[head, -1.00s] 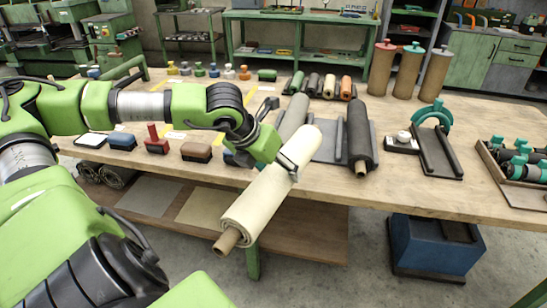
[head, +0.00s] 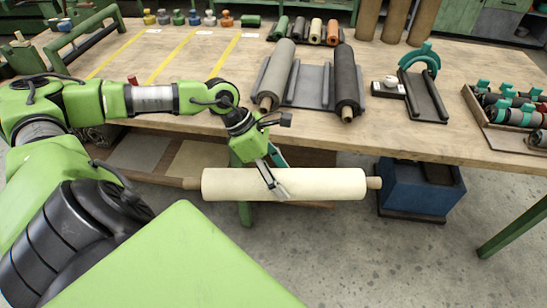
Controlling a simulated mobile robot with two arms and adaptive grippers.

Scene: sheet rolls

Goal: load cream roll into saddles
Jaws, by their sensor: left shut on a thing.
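The cream roll (head: 320,184) lies level in the air in front of the table's near edge, running left to right with brown core ends showing. My left gripper (head: 270,178) is shut on it near its middle, from above. A grey rack (head: 308,88) on the table bears a grey roll (head: 275,72) at its left side and a black roll (head: 346,78) at its right side. The middle between them is bare. I cannot tell for certain which holders are the saddles. My right gripper is not in view.
A dark trough (head: 425,98) with a teal arch (head: 419,58) stands right of the rack. A tray of rolls (head: 490,118) is at the far right. A blue bin (head: 420,188) stands on the floor below. The wooden table (head: 180,85) has clear room left of the rack.

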